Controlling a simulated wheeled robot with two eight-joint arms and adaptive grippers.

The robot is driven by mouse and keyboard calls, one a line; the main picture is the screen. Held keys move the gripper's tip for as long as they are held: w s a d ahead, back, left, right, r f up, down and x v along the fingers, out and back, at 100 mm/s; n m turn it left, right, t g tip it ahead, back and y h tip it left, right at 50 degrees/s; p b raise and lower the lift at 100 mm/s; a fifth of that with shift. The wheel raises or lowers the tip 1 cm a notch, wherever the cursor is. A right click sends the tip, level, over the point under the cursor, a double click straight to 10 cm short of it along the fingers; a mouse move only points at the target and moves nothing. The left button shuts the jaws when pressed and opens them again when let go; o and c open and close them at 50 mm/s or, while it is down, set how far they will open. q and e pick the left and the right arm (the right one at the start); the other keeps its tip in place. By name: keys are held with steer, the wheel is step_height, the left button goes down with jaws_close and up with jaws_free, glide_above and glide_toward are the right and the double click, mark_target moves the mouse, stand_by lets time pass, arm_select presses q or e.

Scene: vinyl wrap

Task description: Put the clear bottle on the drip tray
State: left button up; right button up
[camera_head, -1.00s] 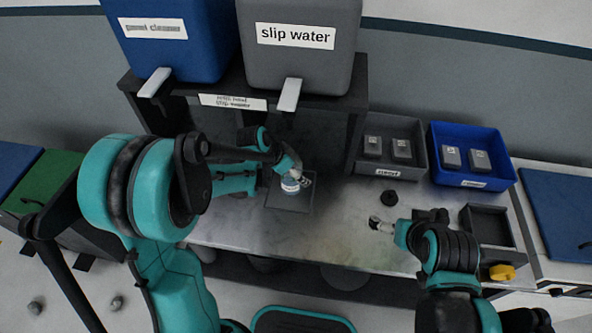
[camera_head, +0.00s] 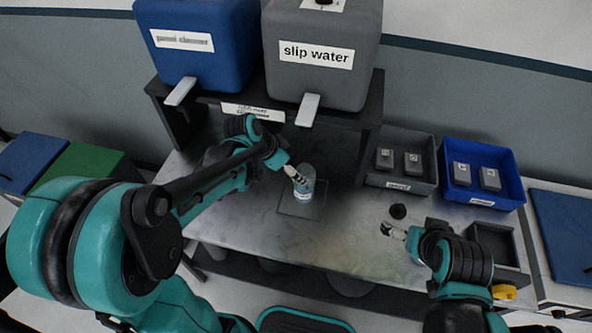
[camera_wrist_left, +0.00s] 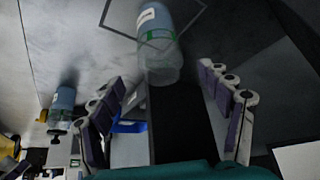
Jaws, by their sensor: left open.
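The clear bottle (camera_head: 308,178) stands upright on the drip tray (camera_head: 314,212), a dark square plate on the bench under the slip water tank. Its label is white and green in the left wrist view (camera_wrist_left: 160,48), where the tray's outline (camera_wrist_left: 199,14) also shows. My left gripper (camera_head: 297,176) is open beside the bottle's left side in the head view. In the left wrist view its spread fingers (camera_wrist_left: 168,90) are empty, with the bottle beyond their tips. My right gripper (camera_head: 393,230) is low over the bench to the right, its fingers too small to judge.
The blue tank (camera_head: 200,65) and grey slip water tank (camera_head: 322,75) stand on a dark shelf, spouts forward. A grey bin (camera_head: 420,185) and blue bin (camera_head: 505,200) hold small containers at right. A black cap (camera_head: 397,211) lies on the bench. The bench's front middle is clear.

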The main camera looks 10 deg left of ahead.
arm_select(q)
steer(key=s+a+r+n+t+y, duration=0.1)
steer(key=s+a+r+n+y, duration=0.1)
steer(key=s, duration=0.6)
steer(key=s+a+r+n+t+y, duration=0.1)
steer(key=s+r+n+t+y, duration=0.1)
steer(key=s+r+n, duration=0.2)
steer(key=s+n, duration=0.3)
steer(key=shift+s+a, duration=0.35)
steer(key=shift+a, duration=0.05)
steer(key=shift+f+b, duration=0.3)
